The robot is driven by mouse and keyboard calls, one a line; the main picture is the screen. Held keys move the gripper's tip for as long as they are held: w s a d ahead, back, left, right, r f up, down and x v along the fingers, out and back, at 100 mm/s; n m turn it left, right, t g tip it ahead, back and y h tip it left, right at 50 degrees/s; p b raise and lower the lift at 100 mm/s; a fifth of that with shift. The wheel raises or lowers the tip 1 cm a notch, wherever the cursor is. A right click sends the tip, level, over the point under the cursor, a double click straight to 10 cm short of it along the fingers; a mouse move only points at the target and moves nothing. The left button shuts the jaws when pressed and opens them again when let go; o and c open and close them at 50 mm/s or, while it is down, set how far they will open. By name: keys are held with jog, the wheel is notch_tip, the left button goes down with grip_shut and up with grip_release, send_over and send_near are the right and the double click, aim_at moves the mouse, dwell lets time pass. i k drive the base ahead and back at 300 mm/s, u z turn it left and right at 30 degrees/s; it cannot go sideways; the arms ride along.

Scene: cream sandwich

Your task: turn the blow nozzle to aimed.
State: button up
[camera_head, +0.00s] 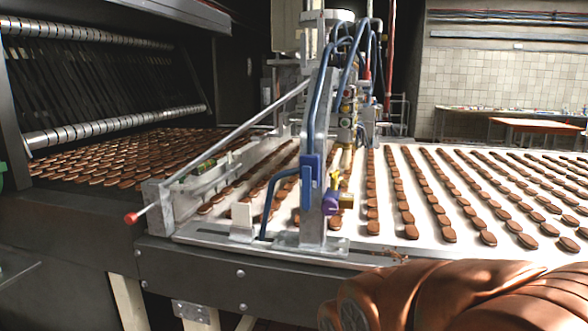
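A grey metal post (314,225) stands at the near edge of the conveyor. My gripper is not in view. A copper-coloured part of my arm fills the lower right, apart from the post in the picture.
The pale conveyor belt (405,245) carries rows of brown biscuits. A slanted rod with a red knob (131,218) sticks out at the left end of the frame. A dark rail (240,272) runs along the near side. A red-topped table (535,125) stands far right.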

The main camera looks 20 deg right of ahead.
aim_at(334, 179)
jog(key=u, duration=2.35)
jog(key=k, duration=1.85)
jog(key=z, duration=0.9)
